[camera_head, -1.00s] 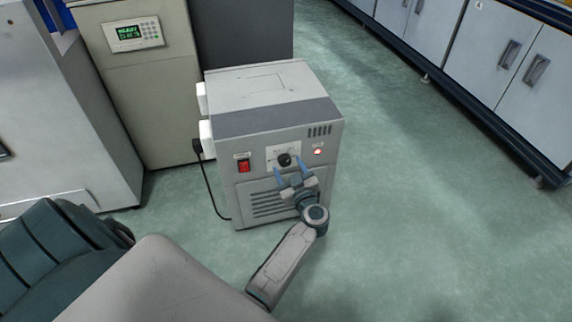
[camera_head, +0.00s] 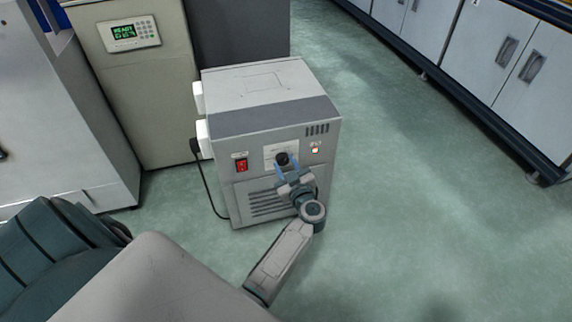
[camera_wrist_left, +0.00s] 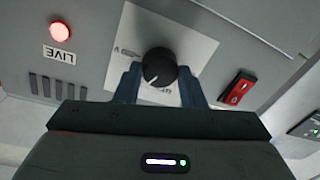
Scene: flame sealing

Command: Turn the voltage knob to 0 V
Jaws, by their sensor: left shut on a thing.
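The black voltage knob (camera_head: 282,158) sits on a white dial plate (camera_head: 270,153) on the front of the grey power unit (camera_head: 265,120). My left gripper (camera_head: 286,169) is at the knob, with its two blue fingers on either side and shut on it. The dial's lettering is partly covered and too small to read. My right gripper is not in view.
A red switch (camera_head: 241,165) is left of the dial, and a lit red lamp (camera_head: 315,150) is right of it. A black cable (camera_head: 205,190) runs down the unit's left side. A cabinet with a keypad display (camera_head: 130,34) stands behind. The floor to the right is clear.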

